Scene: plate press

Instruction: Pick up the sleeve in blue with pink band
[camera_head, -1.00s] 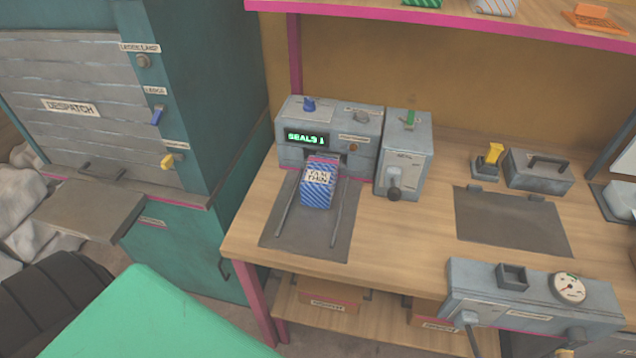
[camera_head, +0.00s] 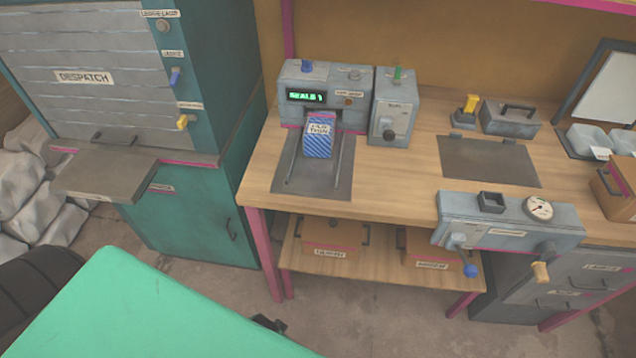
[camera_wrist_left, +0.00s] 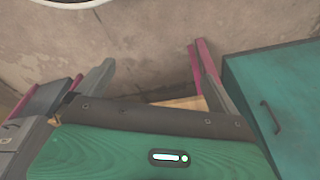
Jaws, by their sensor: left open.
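The blue sleeve (camera_head: 320,138) has white diagonal stripes, a printed white label and a trace of pink at its top edge. It stands on the dark grey plate (camera_head: 335,178), between two thin rails, in front of the grey machine with the green lit display (camera_head: 306,97). My left gripper (camera_wrist_left: 152,70) is open and empty in the left wrist view, over the floor and away from the sleeve. The sleeve is not in that view. My right gripper is in neither current view.
A grey lever box (camera_head: 395,105) stands right of the machine. The teal despatch cabinet (camera_head: 200,210) with its protruding shelf (camera_head: 105,180) is at the left. A gauge panel (camera_head: 510,218) is on the bench's front edge. The wooden benchtop (camera_head: 400,180) is clear right of the plate.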

